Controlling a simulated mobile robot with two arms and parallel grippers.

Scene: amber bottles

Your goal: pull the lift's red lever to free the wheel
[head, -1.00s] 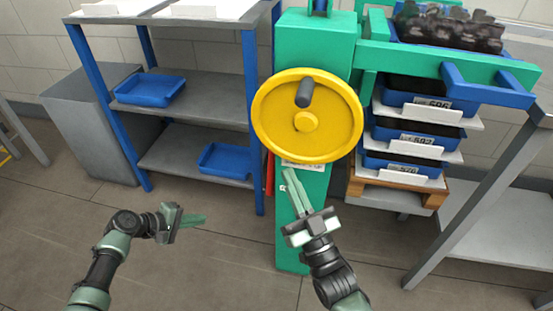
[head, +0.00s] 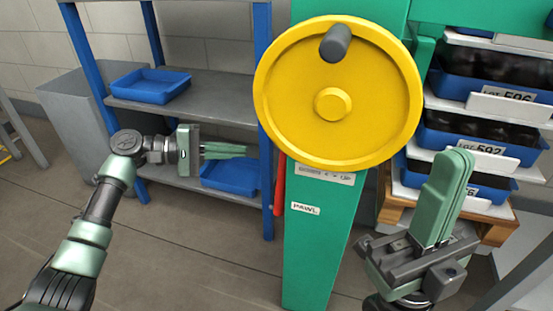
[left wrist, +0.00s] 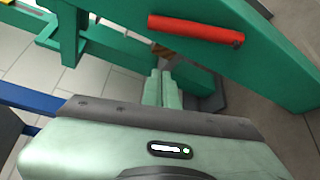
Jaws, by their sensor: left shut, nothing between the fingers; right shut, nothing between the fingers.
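The red lever (head: 279,185) hangs upright along the left side of the green lift column (head: 318,240), below the yellow wheel (head: 290,100). In the left wrist view the red lever (left wrist: 196,30) lies across the upper right, against the green column. A "PAWL" label (head: 305,208) sits just right of it. My left gripper (head: 244,151) is shut and empty, its fingers pointing right toward the lever, apart from it in the picture. Its fingers also show in the left wrist view (left wrist: 163,88). My right gripper (head: 461,158) is shut and empty, pointing up, right of the column.
A shelf rack with blue posts (head: 265,60) stands left of the column, holding blue trays (head: 150,85). Stacked blue crates of bottles (head: 475,140) stand on a wooden pallet at the right, behind my right gripper. The floor (head: 200,260) in front is clear.

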